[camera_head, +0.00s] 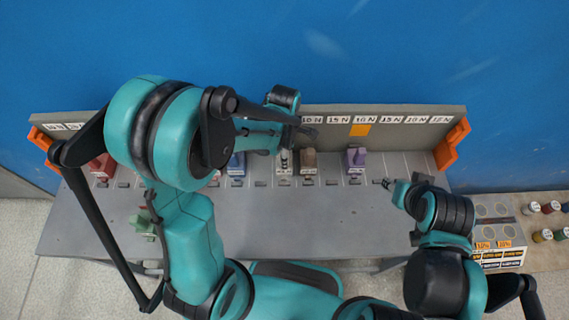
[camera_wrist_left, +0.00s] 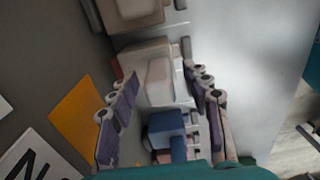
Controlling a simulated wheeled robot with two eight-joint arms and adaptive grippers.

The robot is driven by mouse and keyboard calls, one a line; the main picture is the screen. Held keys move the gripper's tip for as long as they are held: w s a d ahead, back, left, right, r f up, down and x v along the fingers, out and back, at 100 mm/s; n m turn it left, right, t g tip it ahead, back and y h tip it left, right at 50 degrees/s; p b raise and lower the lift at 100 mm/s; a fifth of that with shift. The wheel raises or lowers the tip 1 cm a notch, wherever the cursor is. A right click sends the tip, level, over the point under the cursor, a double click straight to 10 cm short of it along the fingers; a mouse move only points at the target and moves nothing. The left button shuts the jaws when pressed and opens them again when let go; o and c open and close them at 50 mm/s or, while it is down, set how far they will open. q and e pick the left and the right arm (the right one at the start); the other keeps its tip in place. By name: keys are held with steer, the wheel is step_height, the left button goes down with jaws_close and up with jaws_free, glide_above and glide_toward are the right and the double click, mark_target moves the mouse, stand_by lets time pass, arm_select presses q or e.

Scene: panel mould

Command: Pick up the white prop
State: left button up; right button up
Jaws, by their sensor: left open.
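The white prop (camera_head: 284,161) stands on the grey table in a row of coloured props, below the labelled back panel. My left gripper (camera_head: 296,130) is above it in the head view, partly hidden by its own arm. In the left wrist view the white prop (camera_wrist_left: 158,78) lies between the two open, purple-padded fingers of the left gripper (camera_wrist_left: 163,88). I see a gap at each side, and no clear contact. My right gripper (camera_head: 389,184) is over the right part of the table, away from the props; its jaw opening is too small to tell.
A brown prop (camera_head: 308,161) stands close to the right of the white one. A blue prop (camera_head: 236,164) is to the left and a purple one (camera_head: 356,158) further right. The labelled back panel (camera_head: 400,137) rises behind.

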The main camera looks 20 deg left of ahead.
arm_select(q)
steer(key=shift+f, duration=0.65)
jaws_close()
steer(key=shift+r, duration=0.1)
